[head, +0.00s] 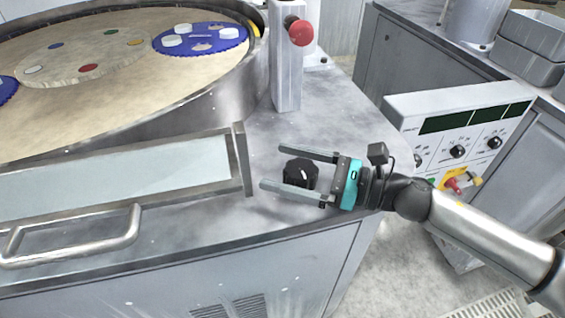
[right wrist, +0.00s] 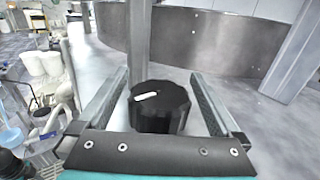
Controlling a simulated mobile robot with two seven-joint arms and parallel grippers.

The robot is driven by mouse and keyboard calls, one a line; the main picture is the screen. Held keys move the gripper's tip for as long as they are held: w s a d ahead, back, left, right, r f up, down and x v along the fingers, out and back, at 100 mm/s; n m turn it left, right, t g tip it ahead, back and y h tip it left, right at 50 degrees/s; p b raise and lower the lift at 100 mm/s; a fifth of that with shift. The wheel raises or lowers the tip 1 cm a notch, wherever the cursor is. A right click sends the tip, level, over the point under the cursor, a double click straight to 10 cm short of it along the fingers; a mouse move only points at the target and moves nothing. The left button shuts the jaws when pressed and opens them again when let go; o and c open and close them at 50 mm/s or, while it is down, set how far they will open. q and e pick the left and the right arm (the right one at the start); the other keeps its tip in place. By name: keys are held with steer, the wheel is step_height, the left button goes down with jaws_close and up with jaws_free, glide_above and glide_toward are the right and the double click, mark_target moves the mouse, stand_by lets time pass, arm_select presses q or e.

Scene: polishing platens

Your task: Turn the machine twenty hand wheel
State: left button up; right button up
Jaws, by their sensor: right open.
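The hand wheel (head: 299,173) is a black, lobed knob on the grey metal top of the machine, near its front right corner. In the right wrist view the knob (right wrist: 160,107) shows a white mark on its top. My right gripper (head: 285,168) is open, with one finger on each side of the knob. In the right wrist view the gripper (right wrist: 158,92) shows a gap between each finger and the knob. I cannot tell whether a finger touches it. My left gripper is not in view.
A red emergency button (head: 300,33) sits on a grey post (head: 286,75) behind the knob. A framed panel with a metal handle (head: 75,240) lies to the left. The round platen (head: 120,75) is at the upper left. A control box (head: 460,125) stands right.

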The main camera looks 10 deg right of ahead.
steer(key=shift+w+a, duration=0.2)
steer(key=shift+a, duration=0.1)
steer(key=c, duration=1.3)
